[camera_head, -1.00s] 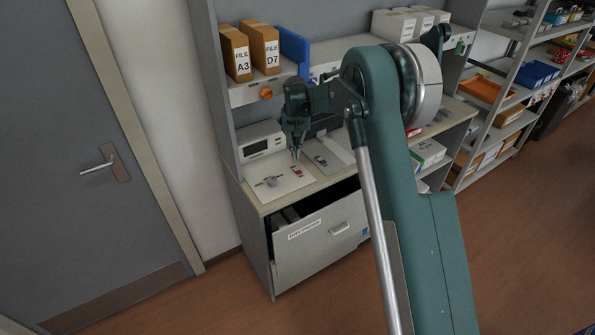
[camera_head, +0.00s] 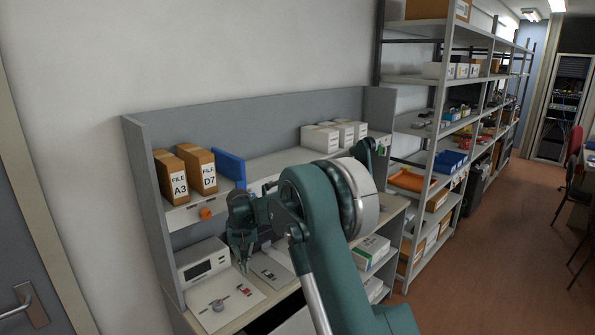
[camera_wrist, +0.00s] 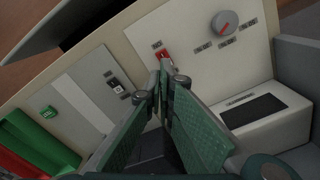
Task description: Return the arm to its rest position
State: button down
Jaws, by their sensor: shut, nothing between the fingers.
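My gripper (camera_head: 243,266) is at the end of my green arm, above the desk (camera_head: 233,323) at the left of the head view. In the wrist view my gripper (camera_wrist: 165,68) has its two fingertips together, with nothing between them. The tips point toward a red switch (camera_wrist: 163,55) on a white panel (camera_wrist: 185,30). I cannot tell whether they touch it. A round grey dial (camera_wrist: 224,23) with a red mark sits on the same panel. My arm hides part of the desk in the head view.
A white device with a dark display (camera_head: 203,265) stands beside the panel. Brown file boxes (camera_head: 190,173) and a blue binder (camera_head: 231,168) stand on the shelf above. White boxes (camera_head: 334,134) are further right. Tall shelving (camera_head: 440,110) stands right of the desk. The floor at right (camera_head: 490,270) is open.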

jog(key=s+d+r+m+t+b, duration=0.1)
jog(key=s+d+r+t+b, duration=0.1)
jog(key=s+d+r, duration=0.85)
jog(key=s+d+r+t+b, duration=0.1)
jog(key=s+d+r+b, duration=0.1)
jog(key=s+d+r, duration=1.1)
jog(key=s+d+f+t+b, duration=0.1)
jog(key=s+d+f, duration=0.2)
jog(key=s+d, duration=0.3)
jog(key=s+d+f+m+t+b, duration=0.1)
jog(key=s+d+f, duration=0.3)
jog(key=s+d, duration=0.3)
jog(key=s+d+f+m+t+b, duration=0.1)
jog(key=s+d+f+t+b, duration=0.1)
jog(key=s+d, duration=0.5)
jog(key=s+f, duration=0.1)
jog(key=s, duration=0.5)
jog(key=shift+s+d+f, duration=0.25)
jog(key=shift+s+f, duration=0.05)
jog(key=shift+s, duration=0.1)
dwell(0.8)
